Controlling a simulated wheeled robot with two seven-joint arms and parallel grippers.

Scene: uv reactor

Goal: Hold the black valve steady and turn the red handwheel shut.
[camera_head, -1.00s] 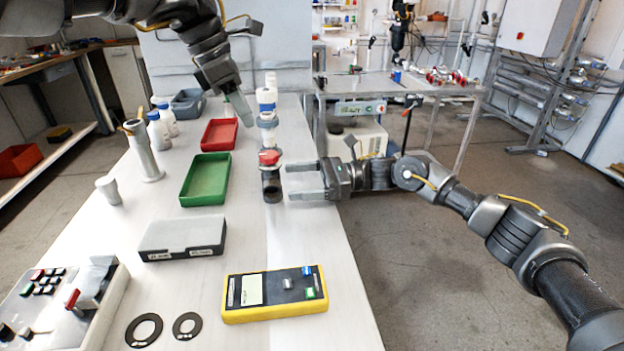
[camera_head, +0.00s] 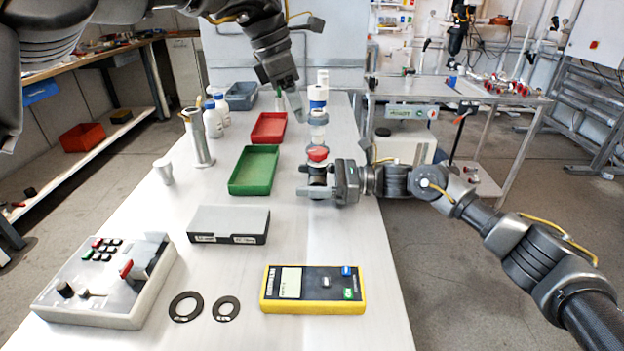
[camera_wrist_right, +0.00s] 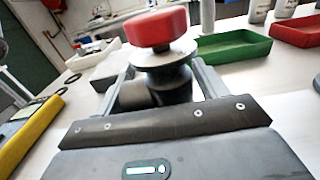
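The red handwheel (camera_head: 317,154) tops the black valve (camera_head: 318,178), which stands upright near the bench's right edge. The handwheel also shows large in the right wrist view (camera_wrist_right: 156,27). My right gripper (camera_head: 308,181) reaches in from the right, below the handwheel. Its two fingers are open on either side of the valve body (camera_wrist_right: 168,83); a narrow gap seems to show at one finger, but contact on the other side is unclear. My left gripper (camera_head: 296,108) points down beside the white-and-blue fitting behind the valve. Its finger opening cannot be made out.
A white-and-blue fitting (camera_head: 318,93) stands behind the handwheel. A green tray (camera_head: 254,188), red tray (camera_head: 269,138) and grey box (camera_head: 229,236) lie left of the valve. A yellow meter (camera_head: 313,304) lies in front. The bench between valve and meter is clear.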

